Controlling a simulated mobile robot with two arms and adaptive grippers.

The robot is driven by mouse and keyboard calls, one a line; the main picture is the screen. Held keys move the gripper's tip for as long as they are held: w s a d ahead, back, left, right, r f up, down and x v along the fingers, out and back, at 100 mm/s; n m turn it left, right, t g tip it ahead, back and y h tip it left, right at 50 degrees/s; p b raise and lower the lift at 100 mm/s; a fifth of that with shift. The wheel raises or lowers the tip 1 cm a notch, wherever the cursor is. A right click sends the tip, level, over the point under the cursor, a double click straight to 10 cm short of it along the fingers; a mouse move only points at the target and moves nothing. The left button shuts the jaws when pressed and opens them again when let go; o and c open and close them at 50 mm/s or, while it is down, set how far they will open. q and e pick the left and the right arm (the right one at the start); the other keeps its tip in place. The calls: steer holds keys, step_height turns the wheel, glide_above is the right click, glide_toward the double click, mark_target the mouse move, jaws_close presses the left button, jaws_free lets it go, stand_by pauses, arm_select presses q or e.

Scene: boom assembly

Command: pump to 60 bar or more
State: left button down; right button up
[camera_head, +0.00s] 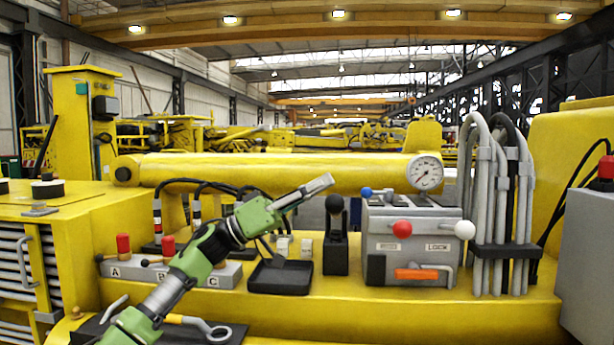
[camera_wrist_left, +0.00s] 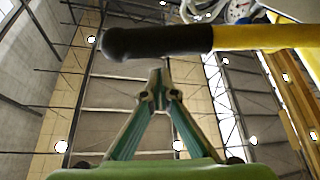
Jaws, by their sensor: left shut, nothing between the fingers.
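The round white pressure gauge (camera_head: 425,174) stands at the right end of the yellow cylinder; its reading is too small to tell. Below it is a grey valve box (camera_head: 384,213) with a red knob (camera_head: 402,229), a white knob (camera_head: 464,230), a blue knob (camera_head: 366,192) and an orange handle (camera_head: 416,274). A black upright lever (camera_head: 334,215) stands left of the box. My left gripper (camera_head: 325,183) is shut and empty, up and left of this lever. In the left wrist view, a black-ended yellow bar (camera_wrist_left: 160,42) lies past the fingertips (camera_wrist_left: 158,75); contact cannot be told. My right gripper is out of view.
Grey and black hoses (camera_head: 485,200) rise at the right.

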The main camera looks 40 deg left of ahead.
arm_select(q)
steer(key=shift+s+d+f, duration=0.15)
steer(key=shift+d+f, duration=0.05)
steer(key=shift+f, duration=0.4)
steer(key=shift+s+d+f, duration=0.15)
steer(key=shift+f, duration=0.4)
steer(key=shift+f, duration=0.1)
step_height(320, 180, down, 9)
steer(key=s+m+g+h+b, duration=0.1)
steer(key=m+g+h+b, duration=0.1)
steer(key=m+b, duration=0.2)
steer(key=shift+s+d+b, duration=0.4)
steer(key=shift+d+b, duration=0.05)
steer(key=shift+b, duration=0.4)
